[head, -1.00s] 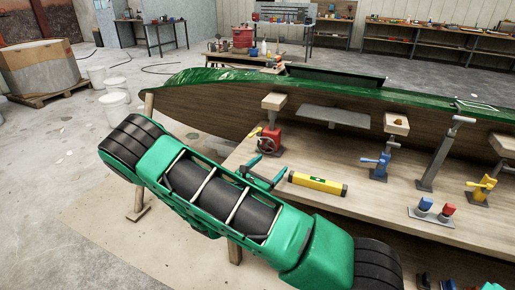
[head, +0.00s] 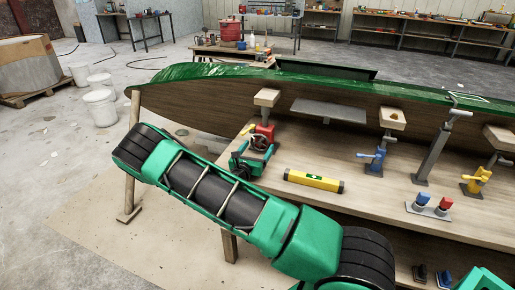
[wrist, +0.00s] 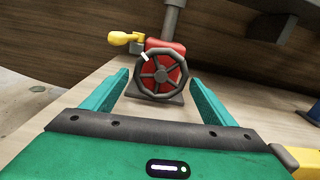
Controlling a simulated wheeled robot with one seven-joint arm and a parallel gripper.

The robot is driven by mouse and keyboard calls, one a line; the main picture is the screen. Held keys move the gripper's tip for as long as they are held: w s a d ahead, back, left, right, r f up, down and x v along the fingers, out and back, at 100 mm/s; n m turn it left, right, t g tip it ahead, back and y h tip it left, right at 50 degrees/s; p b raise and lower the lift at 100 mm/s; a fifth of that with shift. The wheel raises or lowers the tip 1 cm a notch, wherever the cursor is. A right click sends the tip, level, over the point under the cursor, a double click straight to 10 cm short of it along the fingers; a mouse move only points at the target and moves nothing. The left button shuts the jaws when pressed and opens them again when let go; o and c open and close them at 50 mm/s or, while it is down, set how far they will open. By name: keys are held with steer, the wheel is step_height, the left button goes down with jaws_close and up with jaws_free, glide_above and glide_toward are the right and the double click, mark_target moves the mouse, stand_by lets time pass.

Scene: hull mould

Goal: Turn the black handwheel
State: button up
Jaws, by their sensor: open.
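The black handwheel (wrist: 162,73) is a dark spoked ring on the front of a red jack body (wrist: 178,47), with a small white mark at its upper left. In the wrist view my gripper (wrist: 157,75) is open, with one green finger on each side of the wheel's lower part. The wheel appears ahead of the fingertips; I cannot tell if they touch. In the head view the handwheel (head: 258,143) is small, at the left end of the bench, and my gripper (head: 252,160) is just in front of it.
A yellow lever (wrist: 122,38) sticks out left of the jack. A yellow level (head: 313,181) lies on the wooden bench (head: 350,205) to the right. Blue (head: 374,162) and yellow (head: 477,180) valve stands are further right. The green-edged hull (head: 210,103) is behind.

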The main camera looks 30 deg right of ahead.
steer(key=shift+w+d, duration=0.45)
steer(key=shift+d, duration=0.1)
steer(key=c, duration=0.8)
steer(key=shift+o, duration=0.2)
steer(key=shift+w+a+m, duration=0.1)
steer(key=shift+m, duration=1.4)
steer(key=shift+w+a+m, duration=0.1)
steer(key=shift+m, duration=1.4)
steer(key=shift+s, duration=0.1)
steer(key=o, duration=0.8)
steer(key=shift+c, duration=0.2)
